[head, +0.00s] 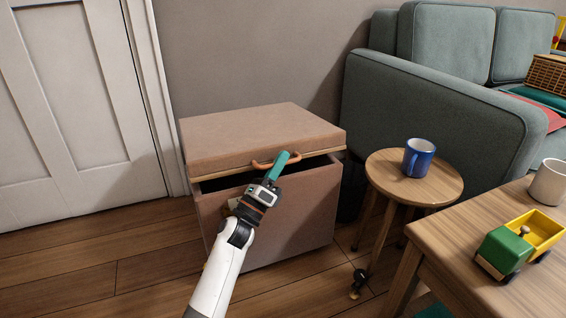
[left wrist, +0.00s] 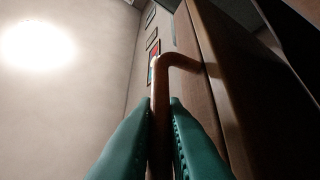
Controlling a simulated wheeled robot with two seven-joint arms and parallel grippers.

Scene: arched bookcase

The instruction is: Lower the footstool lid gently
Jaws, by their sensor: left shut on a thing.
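The footstool is a brown box (head: 290,215) against the wall, with a padded lid (head: 262,134). The lid is slightly raised at the front, leaving a dark gap above the box, widest at the left. A curved orange-brown handle (head: 262,164) is on the lid's front edge. My left gripper (head: 281,162) is at the handle. In the left wrist view, its teal fingers (left wrist: 160,125) are closed on either side of the handle bar (left wrist: 162,90). The box's inside is hidden in shadow. My right gripper is not in view.
A round stool (head: 432,186) with a blue mug (head: 418,158) stands close right of the footstool. A wooden table (head: 480,262) with a toy truck (head: 508,249) and a white mug (head: 550,182) is at the right. Floor at the left is clear before the door (head: 75,110).

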